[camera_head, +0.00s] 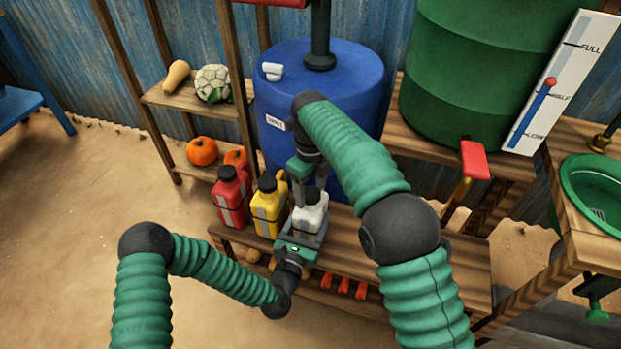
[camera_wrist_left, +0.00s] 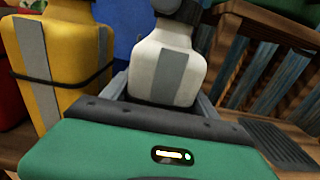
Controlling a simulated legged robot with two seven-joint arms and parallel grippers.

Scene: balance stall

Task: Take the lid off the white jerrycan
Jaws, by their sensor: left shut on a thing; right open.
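The white jerrycan (camera_head: 308,217) stands upright on the wooden bench, right of the yellow one. Its dark lid (camera_head: 313,195) is on top, and its top edge is cut off in the left wrist view (camera_wrist_left: 182,8). My left gripper (camera_head: 303,230) is shut on the jerrycan's body (camera_wrist_left: 167,65) from the front, low down. My right gripper (camera_head: 306,182) is open and points down just above the lid. Its own wrist and fingers hide part of the lid, so I cannot tell whether they touch it.
A yellow jerrycan (camera_head: 267,208) and a red jerrycan (camera_head: 231,197) stand close on the left. A blue barrel (camera_head: 350,90) is right behind. A green drum (camera_head: 460,70) with a red-handled tap (camera_head: 474,160) is at the right. The bench (camera_head: 390,262) is clear right of the white jerrycan.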

